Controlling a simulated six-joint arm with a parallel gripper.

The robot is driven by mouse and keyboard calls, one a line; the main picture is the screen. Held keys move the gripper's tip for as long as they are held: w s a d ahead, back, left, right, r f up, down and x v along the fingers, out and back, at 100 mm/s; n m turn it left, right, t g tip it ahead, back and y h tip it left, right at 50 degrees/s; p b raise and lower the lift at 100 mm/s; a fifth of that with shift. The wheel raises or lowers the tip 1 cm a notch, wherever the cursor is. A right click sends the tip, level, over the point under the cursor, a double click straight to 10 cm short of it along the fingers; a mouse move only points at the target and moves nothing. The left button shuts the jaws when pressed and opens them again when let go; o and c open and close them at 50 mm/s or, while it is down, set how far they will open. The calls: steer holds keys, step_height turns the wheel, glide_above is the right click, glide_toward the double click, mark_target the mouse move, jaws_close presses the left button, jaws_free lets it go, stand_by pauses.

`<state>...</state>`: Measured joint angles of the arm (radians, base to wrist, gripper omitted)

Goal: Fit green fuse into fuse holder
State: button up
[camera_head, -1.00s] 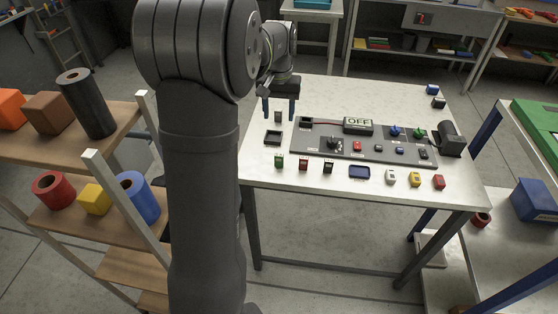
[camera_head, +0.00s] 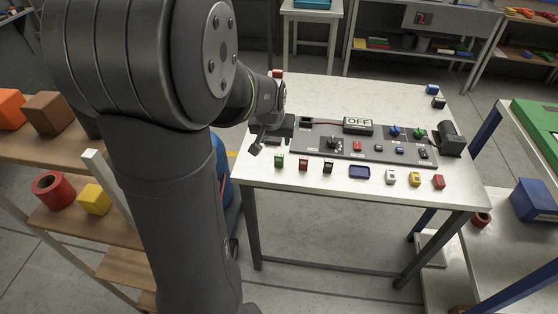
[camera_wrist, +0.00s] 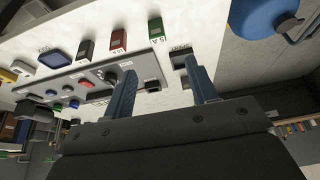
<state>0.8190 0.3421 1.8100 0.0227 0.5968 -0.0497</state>
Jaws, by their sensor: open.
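The green fuse (camera_head: 279,161) stands upright at the left end of a row of small blocks along the table's front edge. In the wrist view it is the green-faced block (camera_wrist: 155,28) near the top. What looks like the fuse holder, a dark open-topped block (camera_head: 306,122), is at the panel's back left corner; it also shows in the wrist view (camera_wrist: 152,86). My gripper (camera_head: 263,144) is over the table's left edge, left of the panel and behind the green fuse. In the wrist view its two blue fingers (camera_wrist: 160,66) are apart with nothing held between them.
The grey panel (camera_head: 365,154) carries knobs, buttons and a white OFF display (camera_head: 358,123). Right of the green fuse stand a red fuse (camera_head: 303,164) and a black fuse (camera_head: 328,167), then a blue tray (camera_head: 360,172). A black tray (camera_wrist: 180,58) lies near my fingers.

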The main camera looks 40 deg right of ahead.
glide_above(279, 156)
steer(key=a, duration=0.2)
steer(key=f, duration=0.4)
steer(key=s+f, duration=0.1)
steer(key=f, duration=0.2)
steer(key=shift+d, duration=0.15)
steer(key=shift+s+x, duration=0.2)
steer(key=shift+x, duration=2.4)
steer(key=shift+d, duration=0.1)
steer(key=c, duration=1)
steer(key=shift+c, duration=0.2)
